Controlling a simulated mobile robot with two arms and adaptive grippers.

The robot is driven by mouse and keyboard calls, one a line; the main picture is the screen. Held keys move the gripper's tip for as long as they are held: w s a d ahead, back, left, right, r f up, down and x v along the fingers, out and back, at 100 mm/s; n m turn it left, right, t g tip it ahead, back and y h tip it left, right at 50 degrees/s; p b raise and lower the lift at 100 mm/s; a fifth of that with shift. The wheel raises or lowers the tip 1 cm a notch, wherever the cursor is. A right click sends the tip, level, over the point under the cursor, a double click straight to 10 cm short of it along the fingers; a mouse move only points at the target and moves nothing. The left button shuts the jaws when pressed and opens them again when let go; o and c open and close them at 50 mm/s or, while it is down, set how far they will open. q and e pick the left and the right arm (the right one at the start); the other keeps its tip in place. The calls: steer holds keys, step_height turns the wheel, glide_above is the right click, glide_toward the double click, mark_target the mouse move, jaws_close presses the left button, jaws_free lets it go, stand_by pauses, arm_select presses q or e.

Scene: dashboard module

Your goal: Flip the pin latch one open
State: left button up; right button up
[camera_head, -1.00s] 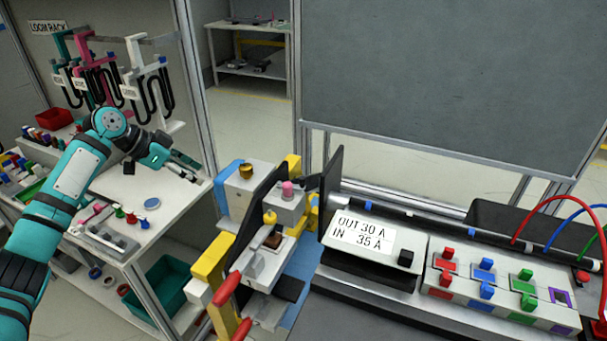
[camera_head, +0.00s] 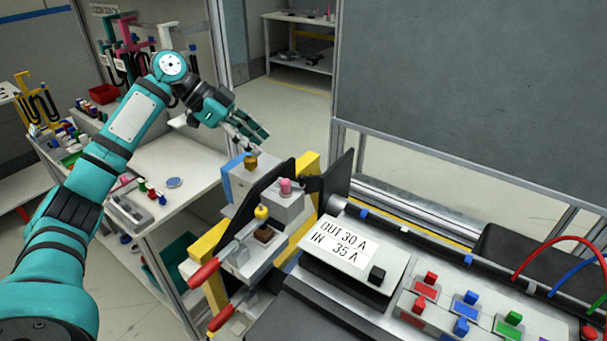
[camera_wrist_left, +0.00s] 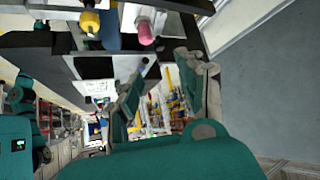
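The fixture (camera_head: 240,262) stands left of the dashboard module, with a brass knob (camera_head: 250,162), a pink knob (camera_head: 285,186), a yellow knob (camera_head: 261,212) and red handles (camera_head: 204,273). I cannot tell which part is pin latch one. My left gripper (camera_head: 252,128) is above and behind the fixture's far end, near the brass knob but apart from it. In the left wrist view, its two fingers (camera_wrist_left: 165,88) are spread with nothing between them. The pink knob (camera_wrist_left: 144,31) and yellow knob (camera_wrist_left: 90,22) show at the top there. My right gripper is not in view.
The module has a label plate (camera_head: 341,244) and coloured switches (camera_head: 466,304) at the right. A dark upright plate (camera_head: 338,184) stands beside the fixture. A white workbench (camera_head: 175,160) with small parts is at the left. A large grey panel (camera_head: 470,100) stands behind.

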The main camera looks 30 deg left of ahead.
mark_target(301, 176)
arm_select(q)
steer(key=p+x, duration=0.3)
steer(key=x, duration=1)
steer(key=shift+w+d+r, duration=0.1)
steer(key=shift+d+r, duration=0.05)
steer(key=shift+w+d+f, duration=0.15)
steer(key=shift+d+f, duration=0.15)
steer(key=c, duration=0.7)
jaws_close()
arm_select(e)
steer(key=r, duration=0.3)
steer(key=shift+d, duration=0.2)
